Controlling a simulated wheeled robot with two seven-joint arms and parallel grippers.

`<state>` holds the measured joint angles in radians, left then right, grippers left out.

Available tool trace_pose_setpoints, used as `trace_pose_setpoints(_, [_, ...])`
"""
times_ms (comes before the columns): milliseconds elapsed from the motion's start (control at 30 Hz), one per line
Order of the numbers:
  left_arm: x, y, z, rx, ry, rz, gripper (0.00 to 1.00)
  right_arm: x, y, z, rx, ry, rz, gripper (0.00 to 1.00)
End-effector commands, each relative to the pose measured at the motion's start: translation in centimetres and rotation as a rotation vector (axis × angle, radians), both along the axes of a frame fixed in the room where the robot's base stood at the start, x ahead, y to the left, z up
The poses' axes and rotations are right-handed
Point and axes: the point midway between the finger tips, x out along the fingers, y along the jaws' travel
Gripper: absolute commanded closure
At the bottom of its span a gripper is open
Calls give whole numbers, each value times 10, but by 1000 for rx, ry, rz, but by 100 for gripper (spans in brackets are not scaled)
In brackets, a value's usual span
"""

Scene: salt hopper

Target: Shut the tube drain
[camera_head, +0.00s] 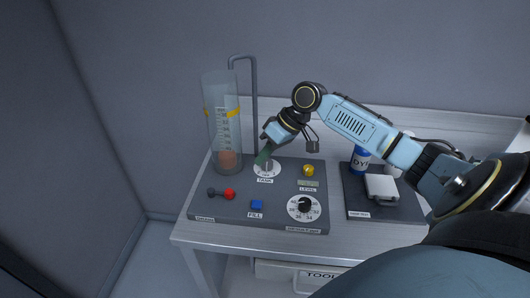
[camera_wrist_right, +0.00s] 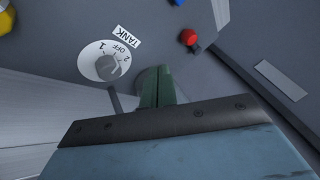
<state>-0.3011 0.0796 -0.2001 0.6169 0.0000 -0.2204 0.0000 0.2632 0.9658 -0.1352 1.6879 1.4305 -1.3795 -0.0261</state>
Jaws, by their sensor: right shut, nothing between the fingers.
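The clear tube (camera_head: 222,125) stands upright at the panel's back left, with a yellow band, a scale and something reddish-brown at its bottom. A lever with a red knob (camera_head: 229,194) lies on the left front of the panel, above a small label too blurred to read for sure. In the right wrist view the red knob (camera_wrist_right: 188,37) is near the top. My right gripper (camera_head: 263,155) is shut and empty, its green fingers beside the TANK dial (camera_head: 267,170). In the right wrist view the fingers (camera_wrist_right: 160,84) are right of that dial (camera_wrist_right: 107,62). My left gripper is out of view.
The grey panel (camera_head: 240,208) also carries a blue FILL button (camera_head: 257,205), a yellow knob (camera_head: 308,170) and a numbered dial (camera_head: 304,207). A thin bent pipe (camera_head: 254,100) rises behind it. A blue bottle (camera_head: 360,160) and a scale (camera_head: 381,187) are to the right.

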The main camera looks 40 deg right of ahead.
Motion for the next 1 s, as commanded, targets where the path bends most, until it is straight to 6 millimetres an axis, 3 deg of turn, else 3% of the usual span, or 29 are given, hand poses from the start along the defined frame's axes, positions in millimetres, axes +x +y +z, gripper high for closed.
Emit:
trace_pose_setpoints(267, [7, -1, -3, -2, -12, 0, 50, 18, 30, -51, 4, 0, 2, 100])
trace_pose_setpoints(400, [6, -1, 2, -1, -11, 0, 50, 15, 51, -53, 1, -3, 4, 100])
trace_pose_setpoints(600, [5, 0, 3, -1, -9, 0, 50, 13, 65, -56, 0, 0, 1, 100])
trace_pose_setpoints(1000, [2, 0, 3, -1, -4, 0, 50, 13, 67, -57, -1, 0, 0, 100])
